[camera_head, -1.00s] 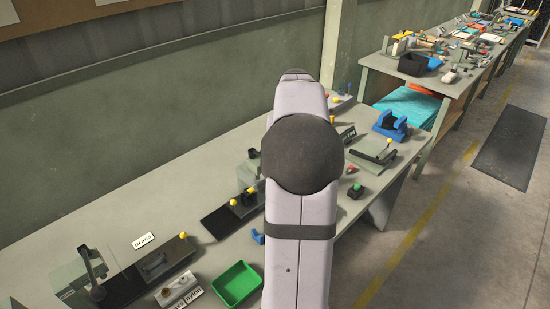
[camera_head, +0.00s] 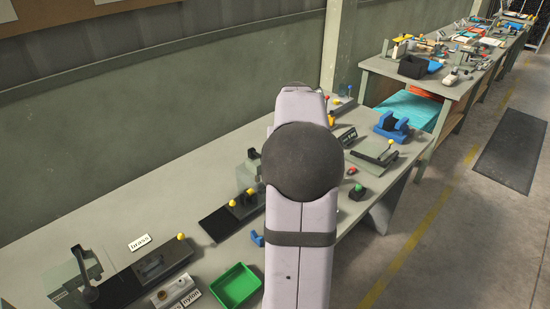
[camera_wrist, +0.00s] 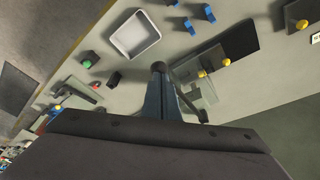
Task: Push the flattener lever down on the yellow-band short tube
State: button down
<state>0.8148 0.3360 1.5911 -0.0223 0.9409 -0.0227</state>
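My gripper (camera_wrist: 160,70) shows in the middle of the wrist view, its fingers together at one dark tip, with nothing visible between them. Just right of it is a grey plate device (camera_wrist: 197,90) with a slanted lever arm (camera_wrist: 186,100) ending in a dark end. I cannot tell for sure whether this is the flattener. My gripper appears beside this lever; contact cannot be told. No yellow-band short tube can be made out. In the head view my arm hides the gripper and the middle of the bench.
In the wrist view a pale tray (camera_wrist: 134,36) lies beyond the gripper, with a black board (camera_wrist: 229,38) to its right. In the head view a green tray (camera_head: 236,287), a lever press (camera_head: 82,275) and a yellow-knobbed device (camera_head: 375,151) stand on the bench.

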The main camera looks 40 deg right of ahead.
jog(key=shift+s+f+b, duration=0.1)
jog(key=shift+f+b, duration=1.45)
jog(key=shift+f, duration=0.95)
jog(key=shift+r, duration=0.2)
jog(key=shift+w+r+p, duration=0.2)
jog(key=shift+r+p, duration=4.35)
jog(key=shift+r, duration=0.35)
notch_tip(320, 180, up, 7)
jog(key=p, duration=0.6)
jog(key=shift+w, duration=0.1)
